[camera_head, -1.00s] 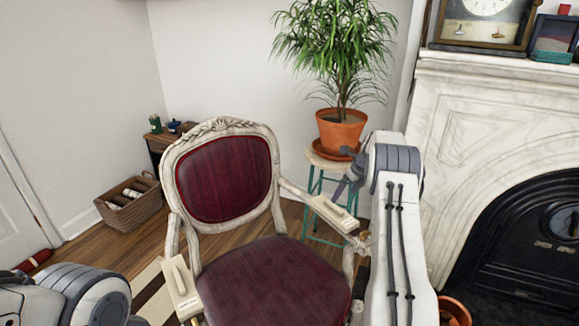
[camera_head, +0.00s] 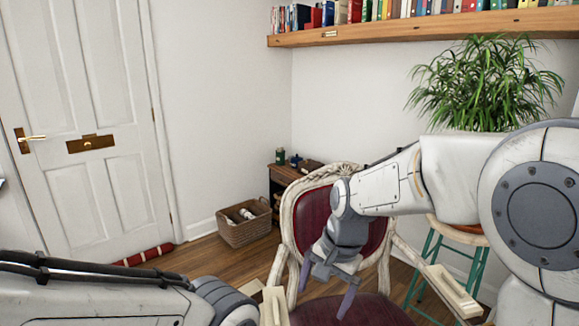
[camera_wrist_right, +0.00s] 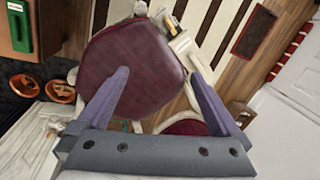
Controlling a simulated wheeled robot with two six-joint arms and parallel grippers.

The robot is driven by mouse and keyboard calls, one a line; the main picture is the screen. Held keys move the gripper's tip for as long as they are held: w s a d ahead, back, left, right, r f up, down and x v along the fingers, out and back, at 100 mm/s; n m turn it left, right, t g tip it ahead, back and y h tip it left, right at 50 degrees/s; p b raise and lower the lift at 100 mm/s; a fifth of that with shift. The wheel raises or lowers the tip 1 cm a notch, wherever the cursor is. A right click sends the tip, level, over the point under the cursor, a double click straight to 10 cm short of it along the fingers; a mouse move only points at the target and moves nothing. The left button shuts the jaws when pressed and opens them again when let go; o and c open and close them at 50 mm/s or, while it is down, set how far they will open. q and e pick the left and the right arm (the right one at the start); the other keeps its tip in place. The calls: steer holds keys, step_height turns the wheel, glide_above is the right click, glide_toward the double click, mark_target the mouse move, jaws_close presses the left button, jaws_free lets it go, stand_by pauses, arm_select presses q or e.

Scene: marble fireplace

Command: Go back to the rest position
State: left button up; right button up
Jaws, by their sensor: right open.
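My right gripper (camera_head: 325,288) is in front of the chair's backrest in the head view, pointing down with its two fingers apart and nothing between them. The right wrist view also shows its spread purple-grey fingers (camera_wrist_right: 160,76), with the dark red chair seat (camera_wrist_right: 138,65) behind them. My right arm comes in from the right and crosses in front of the plant stool and part of the chair. My left arm lies along the bottom left of the head view. Its gripper is out of the picture.
The carved chair (camera_head: 312,215) stands close ahead. A potted plant (camera_head: 485,85) on a green-legged stool (camera_head: 428,265) is at right. A wicker basket (camera_head: 243,224), white door (camera_head: 85,120) and red roll (camera_head: 145,256) are at left. A bookshelf (camera_head: 400,33) hangs above.

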steer(key=s+a+f+n+g, duration=0.1)
steer(key=s+a+f+n, duration=0.1)
steer(key=s+n, duration=1.5)
steer(key=s+r+m+h+p, duration=0.1)
steer(key=s+r+p, duration=0.4)
steer(key=r+p, duration=0.7)
steer(key=shift+m, duration=0.9)
steer(key=shift+d, duration=0.1)
